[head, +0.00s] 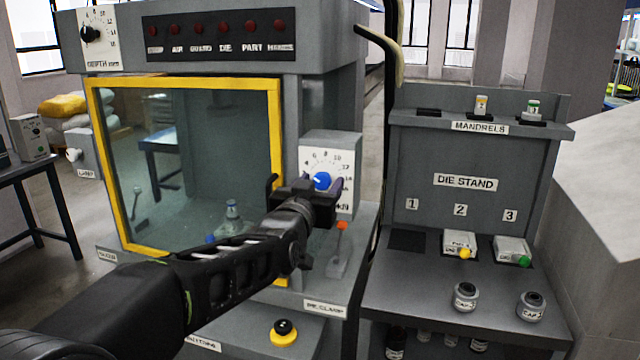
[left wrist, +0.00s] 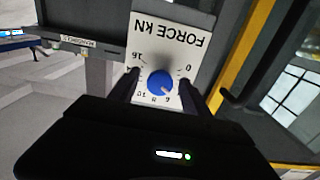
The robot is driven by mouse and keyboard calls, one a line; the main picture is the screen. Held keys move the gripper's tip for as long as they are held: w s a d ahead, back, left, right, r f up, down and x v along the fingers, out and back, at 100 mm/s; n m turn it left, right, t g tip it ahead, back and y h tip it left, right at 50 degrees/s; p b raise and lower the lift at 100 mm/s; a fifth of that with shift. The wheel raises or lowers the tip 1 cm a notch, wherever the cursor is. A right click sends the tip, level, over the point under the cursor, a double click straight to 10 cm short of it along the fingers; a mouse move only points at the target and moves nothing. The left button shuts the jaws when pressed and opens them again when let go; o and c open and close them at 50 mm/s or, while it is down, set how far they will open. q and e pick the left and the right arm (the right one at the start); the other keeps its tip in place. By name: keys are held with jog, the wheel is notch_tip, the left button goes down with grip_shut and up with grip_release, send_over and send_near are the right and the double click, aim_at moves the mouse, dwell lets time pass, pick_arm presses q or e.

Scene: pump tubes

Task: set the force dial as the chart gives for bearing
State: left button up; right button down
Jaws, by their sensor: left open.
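The force dial is a blue knob (head: 322,181) on a white scale plate (head: 322,147) at the machine's right side. In the left wrist view the knob (left wrist: 160,82) sits on the plate marked FORCE KN (left wrist: 170,35), seen upside down. Its small white pointer mark is visible, but I cannot read its exact value. My left gripper (head: 306,186) is open in front of the dial, and its fingers (left wrist: 157,86) stand on either side of the knob. I cannot tell whether they touch it. No chart for the bearing shows. My right gripper is not in view.
A depth dial (head: 90,33) and a row of red lamps (head: 224,27) are above the yellow-framed window (head: 185,84). A die clamp lever (head: 340,245) stands below the force dial. The die stand (head: 465,205) is to the right. A yellow-collared black button (head: 284,331) is low in front.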

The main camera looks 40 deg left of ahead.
pick_arm(q)
jog(key=shift+c, duration=0.4)
grip_shut()
jog(key=shift+f+m+b, duration=0.15)
jog(key=shift+m+b, duration=0.25)
jog(key=shift+b, duration=0.45)
jog(key=m+b, duration=0.5)
jog(key=b, duration=0.1)
jog(key=shift+f+b, duration=0.1)
jog(key=shift+b, duration=0.2)
jog(key=shift+r+m+b, duration=0.2)
jog(key=shift+m+b, duration=1.15)
jog(key=shift+m, duration=0.15)
jog(key=shift+a, duration=0.1)
